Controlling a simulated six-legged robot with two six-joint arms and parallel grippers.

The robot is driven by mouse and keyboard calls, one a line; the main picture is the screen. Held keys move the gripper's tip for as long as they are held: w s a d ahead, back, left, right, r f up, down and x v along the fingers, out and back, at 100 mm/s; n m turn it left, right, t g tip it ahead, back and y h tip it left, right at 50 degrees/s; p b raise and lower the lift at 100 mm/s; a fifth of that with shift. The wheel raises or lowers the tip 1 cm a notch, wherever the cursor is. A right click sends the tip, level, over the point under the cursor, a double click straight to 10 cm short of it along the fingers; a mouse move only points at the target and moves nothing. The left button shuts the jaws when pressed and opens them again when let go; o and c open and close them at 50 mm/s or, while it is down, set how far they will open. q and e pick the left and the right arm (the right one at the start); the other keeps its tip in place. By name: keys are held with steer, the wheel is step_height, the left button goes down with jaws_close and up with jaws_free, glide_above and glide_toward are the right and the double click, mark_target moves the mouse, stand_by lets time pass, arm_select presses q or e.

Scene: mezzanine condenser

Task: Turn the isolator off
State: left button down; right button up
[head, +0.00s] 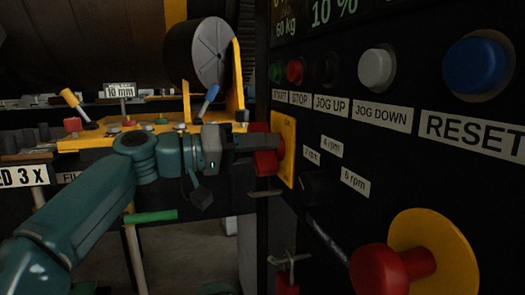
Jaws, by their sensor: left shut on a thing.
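Parts of the handle show above and below the jaws. My right gripper is not in view.
A red mushroom button (380,270) on a yellow disc (440,250) sticks out at lower right. START, STOP, JOG and RESET buttons line the panel, including a blue one (476,65). A yellow bench (80,144) with small levers stands behind my left arm.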

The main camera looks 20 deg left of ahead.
arm_select(q)
steer(key=shift+f, duration=0.2)
steer(key=c, duration=0.9)
jaws_free()
steer(key=shift+r, duration=0.1)
steer(key=v, duration=1.6)
steer(key=shift+s+a+b, duration=0.15)
steer(key=shift+b, duration=0.2)
